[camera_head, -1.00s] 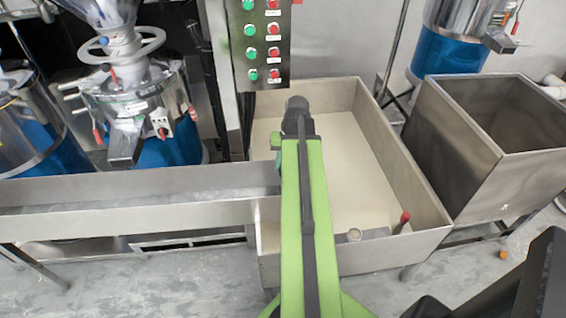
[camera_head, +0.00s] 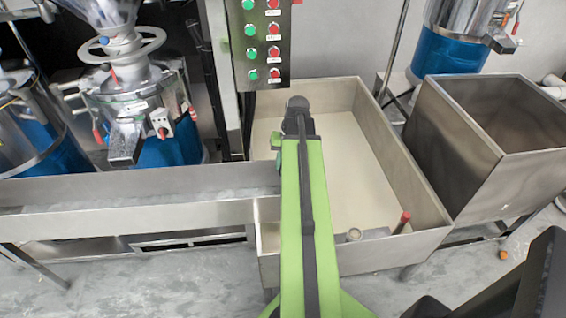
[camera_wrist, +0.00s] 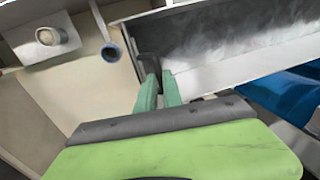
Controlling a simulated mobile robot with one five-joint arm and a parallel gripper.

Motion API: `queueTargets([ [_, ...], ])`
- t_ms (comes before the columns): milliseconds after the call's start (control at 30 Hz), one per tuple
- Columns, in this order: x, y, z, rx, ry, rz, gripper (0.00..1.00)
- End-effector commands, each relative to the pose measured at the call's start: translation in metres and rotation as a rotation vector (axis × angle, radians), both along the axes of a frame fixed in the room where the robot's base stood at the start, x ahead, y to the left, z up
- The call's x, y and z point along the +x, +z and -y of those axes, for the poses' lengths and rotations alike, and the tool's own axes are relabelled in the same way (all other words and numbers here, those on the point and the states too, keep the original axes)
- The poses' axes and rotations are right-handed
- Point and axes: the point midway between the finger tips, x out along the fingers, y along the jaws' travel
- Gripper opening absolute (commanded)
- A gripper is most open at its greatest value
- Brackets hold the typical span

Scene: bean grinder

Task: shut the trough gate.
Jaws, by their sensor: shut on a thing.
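The metal trough (camera_head: 140,208) runs in from the left and ends at the pale-floored bin (camera_head: 365,195) in the head view. In the wrist view, the trough (camera_wrist: 235,50) slants away to the right. My gripper (camera_wrist: 158,80) is at the trough's end, with its green fingers shut on a small dark piece, the trough gate's handle (camera_wrist: 149,62). Much of the gate plate is hidden, so I cannot tell how far it stands open. My green arm hides the gripper and gate in the head view.
A red-handled item (camera_head: 402,222) and a short round pipe (camera_head: 354,234) are at the bin's near right corner. The button panel (camera_head: 262,45) hangs behind the trough's end. A grinder (camera_head: 140,105) stands behind the trough, and an open metal hopper (camera_head: 480,150) stands right.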

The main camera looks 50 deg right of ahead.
Motion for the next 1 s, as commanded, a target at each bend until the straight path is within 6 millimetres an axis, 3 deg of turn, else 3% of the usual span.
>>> queueTargets([
  [333,-0.001,-0.055,0.001,-0.003,-0.001,-0.001,0.0],
  [667,-0.002,-0.054,0.001,-0.003,-0.002,-0.004,0.0],
  [700,-0.002,-0.054,0.001,-0.003,-0.002,-0.004,0.13],
  [833,-0.001,-0.054,0.001,-0.003,-0.002,-0.003,0.3],
  [1000,-0.001,-0.054,0.001,-0.003,-0.002,-0.003,0.33],
])
